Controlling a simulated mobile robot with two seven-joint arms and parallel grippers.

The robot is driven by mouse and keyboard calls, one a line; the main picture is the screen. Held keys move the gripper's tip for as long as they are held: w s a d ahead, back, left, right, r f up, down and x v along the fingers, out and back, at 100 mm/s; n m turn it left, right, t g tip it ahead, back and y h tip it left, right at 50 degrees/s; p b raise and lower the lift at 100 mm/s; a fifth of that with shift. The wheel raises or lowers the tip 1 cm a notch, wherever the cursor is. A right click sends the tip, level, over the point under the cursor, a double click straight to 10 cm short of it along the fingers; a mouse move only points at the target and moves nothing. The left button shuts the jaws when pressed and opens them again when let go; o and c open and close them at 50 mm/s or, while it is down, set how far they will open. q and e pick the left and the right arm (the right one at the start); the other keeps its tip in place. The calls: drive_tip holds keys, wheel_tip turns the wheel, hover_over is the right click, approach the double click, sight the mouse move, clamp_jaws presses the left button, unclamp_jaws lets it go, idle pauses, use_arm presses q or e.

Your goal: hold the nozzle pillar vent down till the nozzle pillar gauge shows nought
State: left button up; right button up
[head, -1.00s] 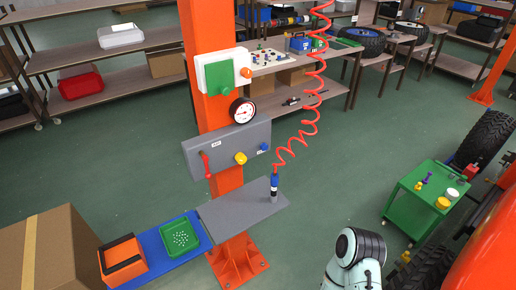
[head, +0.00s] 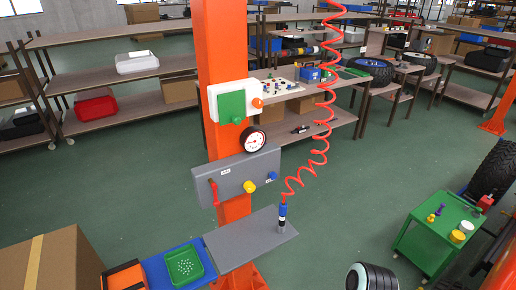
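The orange pillar (head: 226,60) stands left of centre. Its round white gauge (head: 252,139) has a black rim; the needle reading is too small to tell. Below it a grey panel (head: 235,172) carries a red lever (head: 214,193), a yellow knob (head: 249,186) and a small blue part (head: 273,175). I cannot read which of these is the vent. The nozzle (head: 282,214), blue and dark, stands upright on the grey shelf (head: 240,243) under a red coiled hose (head: 318,145).
A green cart (head: 430,240) with small items stands at right beside a large tyre (head: 495,175). A cardboard box (head: 50,262), an orange bin (head: 125,277) and a green tray (head: 185,265) are at lower left. Shelving lines the back. Green floor is open between pillar and cart.

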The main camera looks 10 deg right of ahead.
clamp_jaws()
idle(1.6)
